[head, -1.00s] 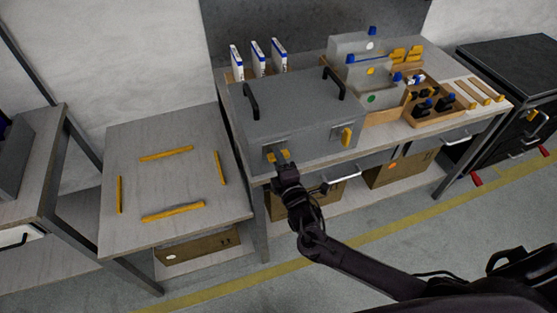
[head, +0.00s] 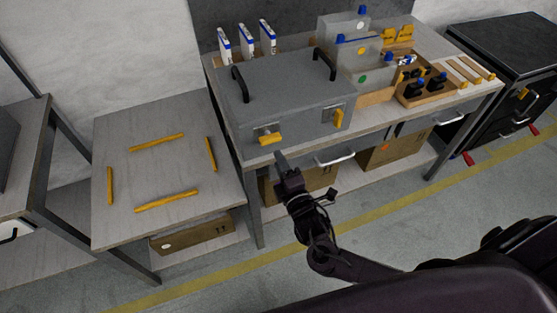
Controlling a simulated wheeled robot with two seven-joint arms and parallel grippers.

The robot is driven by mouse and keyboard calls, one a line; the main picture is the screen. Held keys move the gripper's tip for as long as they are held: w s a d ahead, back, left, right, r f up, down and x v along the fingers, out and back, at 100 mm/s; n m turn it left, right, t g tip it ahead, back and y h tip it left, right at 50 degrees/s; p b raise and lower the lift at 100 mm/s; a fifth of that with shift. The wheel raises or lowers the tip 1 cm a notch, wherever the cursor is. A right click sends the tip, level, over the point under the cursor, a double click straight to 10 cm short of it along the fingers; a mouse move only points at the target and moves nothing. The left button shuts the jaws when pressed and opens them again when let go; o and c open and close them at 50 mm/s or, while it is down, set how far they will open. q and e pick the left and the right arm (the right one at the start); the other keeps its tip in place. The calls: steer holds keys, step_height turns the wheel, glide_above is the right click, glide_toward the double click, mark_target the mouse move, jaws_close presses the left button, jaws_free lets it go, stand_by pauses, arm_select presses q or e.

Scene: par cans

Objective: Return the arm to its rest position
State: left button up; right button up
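My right arm comes in from the lower right in the head view. Its dark gripper (head: 281,160) is just in front of and below the front face of a grey case (head: 295,98), apart from the yellow left latch (head: 270,139). No object shows in the gripper, and its finger gap cannot be made out from this angle. The left latch lies roughly level, while the yellow right latch (head: 338,118) stands upright. The case is closed, with two black handles on its lid. My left gripper is not in view.
The case stands on a workbench (head: 472,104) with white-and-blue boxes (head: 246,42), grey blocks and a wooden tray (head: 425,96). A lower table (head: 160,225) at left has yellow strips marking a bare area. Cardboard boxes lie beneath. The floor in front is clear.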

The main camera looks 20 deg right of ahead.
stand_by(0.3)
steer(key=s+d+f+m+g+h, duration=0.1)
steer(key=s+d+f+m+g, duration=0.15)
steer(key=f, duration=0.65)
steer(key=s+d+f+m+g, duration=0.1)
steer(key=d+f+m+g, duration=0.15)
steer(key=f, duration=0.65)
steer(key=s+d+f+m+g, duration=0.2)
steer(key=s+f+g, duration=0.1)
steer(key=s+f, duration=0.35)
steer(key=s+d+f+m+g, duration=0.2)
steer(key=s+f, duration=0.3)
steer(key=f, duration=0.3)
steer(key=s+a+f+m+g, duration=0.1)
steer(key=s+f+m+g, duration=0.2)
steer(key=s, duration=0.9)
steer(key=s+a+f+m+g, duration=0.2)
steer(key=s+f+m+g, duration=0.2)
steer(key=s+f, duration=0.4)
steer(key=s, duration=0.5)
steer(key=shift+s+f, duration=0.2)
